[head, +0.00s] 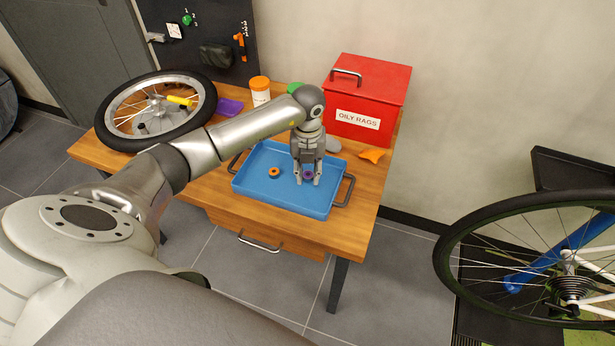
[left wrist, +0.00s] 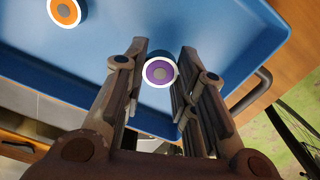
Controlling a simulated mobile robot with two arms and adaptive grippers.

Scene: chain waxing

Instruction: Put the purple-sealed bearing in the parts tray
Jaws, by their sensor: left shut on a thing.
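The purple-sealed bearing (head: 308,175) is between the fingers of my left gripper (head: 307,178), over the blue parts tray (head: 262,193). In the left wrist view the purple-sealed bearing (left wrist: 159,73) shows its purple seal and pale ring, with a finger on each side. My left gripper (left wrist: 160,75) is shut on it. I cannot tell whether the bearing touches the tray floor (left wrist: 205,30). An orange-sealed bearing (head: 274,172) lies in the tray to the left, and it also shows in the left wrist view (left wrist: 64,12). My right gripper is not in view.
A red oily rags bin (head: 375,88) stands behind the tray. An orange piece (head: 372,155) lies right of the tray.

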